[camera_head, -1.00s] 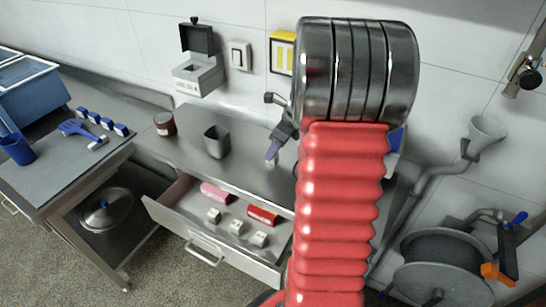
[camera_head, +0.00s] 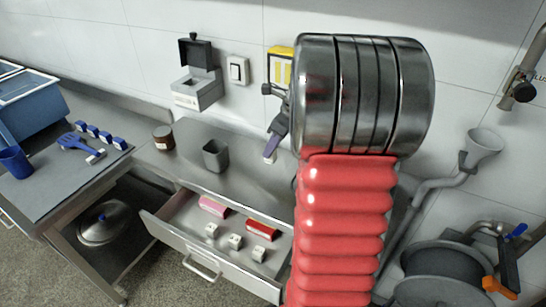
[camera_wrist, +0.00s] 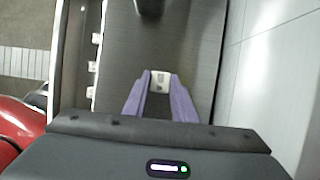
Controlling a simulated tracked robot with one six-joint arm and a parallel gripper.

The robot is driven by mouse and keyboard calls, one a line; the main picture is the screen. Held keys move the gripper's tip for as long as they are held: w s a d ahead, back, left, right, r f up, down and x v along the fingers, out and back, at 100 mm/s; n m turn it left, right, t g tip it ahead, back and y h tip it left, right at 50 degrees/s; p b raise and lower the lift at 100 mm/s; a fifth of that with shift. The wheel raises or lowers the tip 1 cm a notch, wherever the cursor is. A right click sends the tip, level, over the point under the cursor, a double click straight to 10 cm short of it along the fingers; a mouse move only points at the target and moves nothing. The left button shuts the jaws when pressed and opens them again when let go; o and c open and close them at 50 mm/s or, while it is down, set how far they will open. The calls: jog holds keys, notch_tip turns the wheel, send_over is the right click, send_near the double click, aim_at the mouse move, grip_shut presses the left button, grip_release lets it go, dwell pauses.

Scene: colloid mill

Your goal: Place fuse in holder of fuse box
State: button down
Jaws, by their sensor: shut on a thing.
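The fuse box (camera_head: 197,88) is a grey box on the wall with its dark lid swung up. Its holder inside cannot be made out. My gripper (camera_wrist: 160,92) has purple fingers shut on a small white fuse (camera_wrist: 160,81) at their tips. In the head view my gripper (camera_head: 276,136) points down over the steel bench, with the fuse (camera_head: 269,157) below it. It is to the right of the fuse box and lower in the picture. My red arm hides part of the bench and wall.
An open drawer (camera_head: 165,232) below the bench top holds several small white blocks, a pink block (camera_head: 214,205) and a red block (camera_head: 262,229). A grey cup (camera_head: 215,155) and a brown jar (camera_head: 163,137) stand on the bench. A switch (camera_head: 237,70) and a yellow panel (camera_head: 280,64) are on the wall.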

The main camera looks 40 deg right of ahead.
jog(key=shift+r, duration=1.6)
jog(key=w+a+f+n+g+y, duration=0.1)
jog(key=w+a+f+n, duration=0.1)
jog(key=a+n, duration=0.2)
jog(key=w+a+f+n+g+y, duration=0.1)
jog(key=w+a+f+n, duration=0.1)
jog(key=a+n, duration=0.3)
jog(key=w+a+f+n+g+y, duration=0.1)
jog(key=w+a+f+n+g, duration=0.1)
jog(key=a, duration=0.5)
jog(key=shift+w+a+f+n, duration=0.1)
jog(key=shift+w+f+n, duration=0.1)
jog(key=shift+w+n, duration=0.3)
jog(key=shift+w+a+f+n, duration=0.15)
jog(key=shift+w+n, duration=0.1)
jog(key=shift+n, duration=0.45)
jog(key=a+f+n+g+h, duration=0.1)
jog(key=a+f+n+g, duration=0.1)
jog(key=a+n, duration=0.4)
jog(key=w+a+f+n+g+h, duration=0.1)
jog(key=a+f+n+g, duration=0.1)
jog(key=a+n, duration=0.5)
jog(key=shift+a+f, duration=0.75)
jog(key=shift+a, duration=0.5)
jog(key=shift+a, duration=0.1)
